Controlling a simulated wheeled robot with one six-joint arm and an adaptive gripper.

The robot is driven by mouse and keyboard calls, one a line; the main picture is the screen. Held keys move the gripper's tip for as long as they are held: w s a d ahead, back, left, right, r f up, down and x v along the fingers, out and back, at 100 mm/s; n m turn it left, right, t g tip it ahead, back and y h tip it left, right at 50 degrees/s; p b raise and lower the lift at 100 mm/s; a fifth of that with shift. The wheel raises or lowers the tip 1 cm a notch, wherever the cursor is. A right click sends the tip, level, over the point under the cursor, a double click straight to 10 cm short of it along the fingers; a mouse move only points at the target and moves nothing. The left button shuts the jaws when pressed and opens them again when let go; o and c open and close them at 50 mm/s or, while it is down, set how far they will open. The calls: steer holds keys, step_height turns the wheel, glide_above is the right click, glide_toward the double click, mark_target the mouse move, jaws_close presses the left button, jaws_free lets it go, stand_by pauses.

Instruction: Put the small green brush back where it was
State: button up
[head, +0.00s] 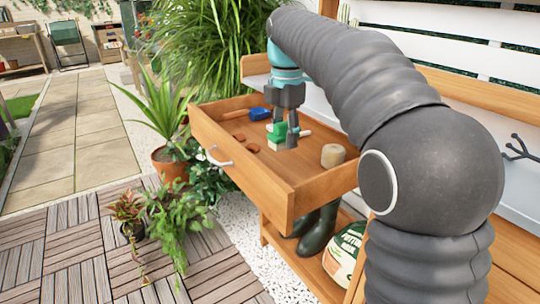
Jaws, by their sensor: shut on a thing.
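The small green brush (275,132) is in my gripper, inside or just above the open wooden drawer (233,166). My gripper (285,138) points down over the middle of the drawer and is shut on the brush. Its fingers hide part of the brush. Pale parts show beside the green block, below it and to its right. I cannot tell whether the brush touches the drawer floor.
A blue scoop (260,113) with a wooden handle lies at the drawer's far left. Small reddish-brown pieces (253,147) lie left of my gripper. A beige roll (333,155) stands to the right. Dark boots (318,226) and a bag (343,252) are below. Potted plants (170,160) stand left.

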mark_target(270, 165)
steer(key=a+f, duration=0.1)
steer(key=w+a+f, duration=0.1)
steer(key=a, duration=0.1)
steer(key=shift+a+f, duration=0.15)
steer(key=shift+a, duration=0.1)
steer(key=shift+f+b, duration=0.4)
steer(key=shift+f, duration=1.55)
steer(key=shift+f, duration=0.2)
steer(key=o, duration=1.1)
steer(key=shift+r, duration=0.1)
step_height(270, 165, up, 12)
steer(key=p, duration=0.2)
